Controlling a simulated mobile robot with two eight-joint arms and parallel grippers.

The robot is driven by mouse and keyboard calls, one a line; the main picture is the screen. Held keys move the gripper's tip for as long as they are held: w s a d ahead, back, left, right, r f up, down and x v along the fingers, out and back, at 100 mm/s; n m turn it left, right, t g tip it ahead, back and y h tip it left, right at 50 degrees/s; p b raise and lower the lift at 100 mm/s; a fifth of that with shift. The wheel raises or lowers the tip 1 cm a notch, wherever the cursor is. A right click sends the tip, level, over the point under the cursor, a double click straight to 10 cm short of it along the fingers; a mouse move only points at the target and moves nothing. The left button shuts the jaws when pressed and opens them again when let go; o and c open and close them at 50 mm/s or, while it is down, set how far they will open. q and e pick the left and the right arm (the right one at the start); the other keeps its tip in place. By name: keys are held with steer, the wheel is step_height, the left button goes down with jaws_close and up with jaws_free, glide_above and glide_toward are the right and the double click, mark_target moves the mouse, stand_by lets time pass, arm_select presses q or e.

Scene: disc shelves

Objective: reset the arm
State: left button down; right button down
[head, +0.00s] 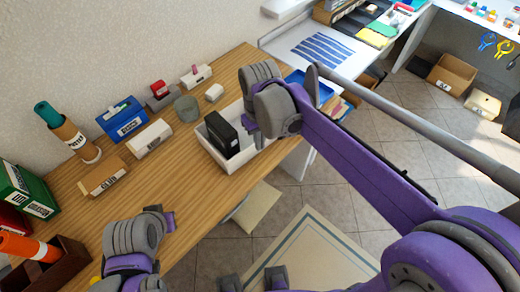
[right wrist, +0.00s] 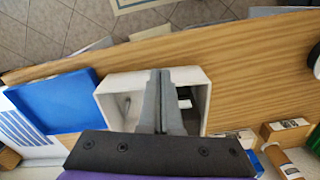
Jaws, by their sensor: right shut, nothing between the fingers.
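My right arm reaches in from the right in the head view. Its gripper (head: 252,128) is over the white bin (head: 258,163), partly hidden by the grey wrist. In the right wrist view the two grey fingers (right wrist: 160,98) are together, with nothing between them, above the bin (right wrist: 117,84). A black box (head: 222,133) stands in the bin and is mostly hidden behind the fingers in the wrist view. My left arm (head: 132,238) is at the lower left over the table edge; its fingers do not show clearly.
The wooden table (head: 178,182) holds a blue box (head: 122,118), a white box (head: 149,138), a brown tube (head: 75,138), a cardboard box (head: 103,178) and a grey cup (head: 187,108). A blue tray (right wrist: 52,100) is beside the bin. Floor is free in front.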

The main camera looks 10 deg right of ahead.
steer(key=shift+s+r, duration=0.15)
steer(key=shift+r, duration=0.3)
steer(key=s+d+f+m+t, duration=0.2)
steer(key=s+d, duration=0.2)
steer(key=s, duration=0.3)
steer(key=s+d+f+m+t, duration=0.1)
steer(key=s+d+f+t, duration=0.2)
steer(key=s+d, duration=0.2)
steer(key=shift+s+f+m, duration=0.3)
steer(key=shift+s+m, duration=0.1)
steer(key=shift+s, duration=0.7)
